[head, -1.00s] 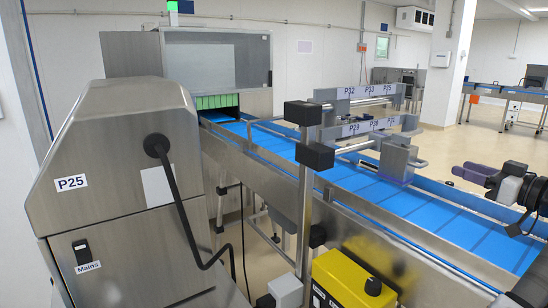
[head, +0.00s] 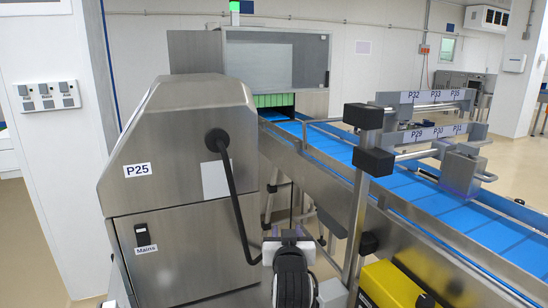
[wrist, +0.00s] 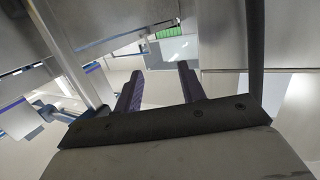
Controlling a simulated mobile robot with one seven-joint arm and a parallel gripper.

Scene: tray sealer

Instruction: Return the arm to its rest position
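My gripper (head: 288,232) is low in the middle of the head view, in front of the conveyor's legs and right of the machine's black bent handle. The wrist view shows its two dark purple fingers (wrist: 159,72) spread apart, with nothing held between them. My dark wrist (head: 293,278) reaches up from the bottom edge of the head view. The steel tray sealer (head: 180,240), marked P25, stands at the left with its Mains switch (head: 142,234) on the front.
A blue conveyor belt (head: 400,183) runs from the green-curtained opening (head: 273,100) to the lower right. A steel post (head: 357,225) with black blocks and a yellow box (head: 390,285) stand close to the right of my gripper. Grey P-marked guides (head: 462,170) sit over the belt.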

